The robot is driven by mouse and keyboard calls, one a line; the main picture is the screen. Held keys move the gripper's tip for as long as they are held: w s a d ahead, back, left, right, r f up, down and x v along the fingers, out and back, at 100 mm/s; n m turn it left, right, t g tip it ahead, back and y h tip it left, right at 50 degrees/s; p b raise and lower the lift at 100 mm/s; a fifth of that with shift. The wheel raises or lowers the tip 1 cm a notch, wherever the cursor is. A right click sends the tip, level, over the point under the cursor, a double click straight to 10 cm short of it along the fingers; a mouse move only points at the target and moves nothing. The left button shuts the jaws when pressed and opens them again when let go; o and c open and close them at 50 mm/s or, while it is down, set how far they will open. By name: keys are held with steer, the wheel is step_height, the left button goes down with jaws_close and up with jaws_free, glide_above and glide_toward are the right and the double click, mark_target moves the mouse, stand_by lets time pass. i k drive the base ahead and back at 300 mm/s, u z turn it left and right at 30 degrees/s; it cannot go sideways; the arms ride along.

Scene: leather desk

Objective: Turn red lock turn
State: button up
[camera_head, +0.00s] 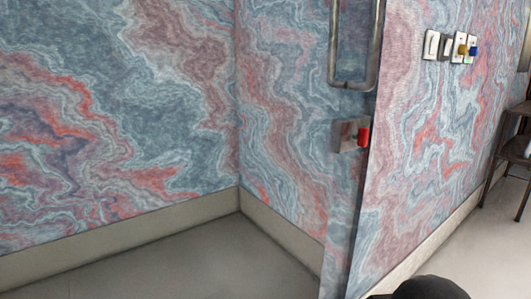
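The red lock turn (364,137) is a small red knob at the right side of a grey metal plate (346,136). The plate sits near the edge of a narrow, door-like panel (340,215), which carries the same marbled pattern as the walls. A long metal pull handle (372,60) is above the plate. No gripper fingers show in this view. A black rounded shape at the bottom edge, right of centre, looks like part of my own arm, well below the lock.
Several switch plates (432,45) are on the right wall, with a yellow knob (462,50) and a blue knob (473,51). A dark wooden chair or stool (515,150) stands at the right edge. The grey floor (190,265) at lower left is clear.

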mark_target(361, 135)
steer(key=k, duration=1.05)
steer(key=u, duration=0.2)
steer(key=i, duration=0.6)
steer(key=u, duration=0.5)
